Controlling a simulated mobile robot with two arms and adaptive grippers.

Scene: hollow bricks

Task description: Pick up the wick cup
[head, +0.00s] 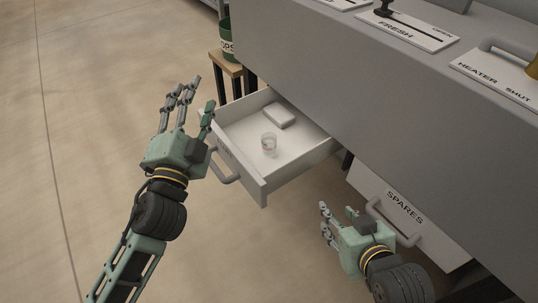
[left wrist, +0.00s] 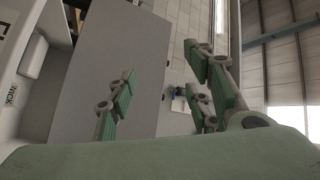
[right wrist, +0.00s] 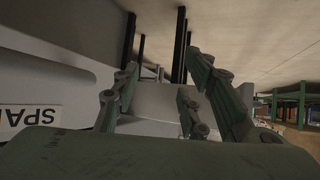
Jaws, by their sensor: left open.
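A small clear cup (head: 268,145), which looks like the wick cup, stands upright in an open white drawer (head: 255,182). In the left wrist view the drawer front carries a WICK label (left wrist: 12,93); the cup cannot be made out there. My left gripper (head: 195,103) is open and empty, left of the drawer, with its fingers pointing up in the head view. It is apart from the cup. My right gripper (head: 338,213) is open and empty, below and right of the drawer, in front of the SPARES drawer.
A white box (head: 280,115) lies in the drawer behind the cup. The SPARES drawer (head: 405,207) has a grey handle. A grey counter (head: 340,75) stands over both drawers. A wooden stool (head: 228,66) holds a green pot (head: 226,44). The floor at left is clear.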

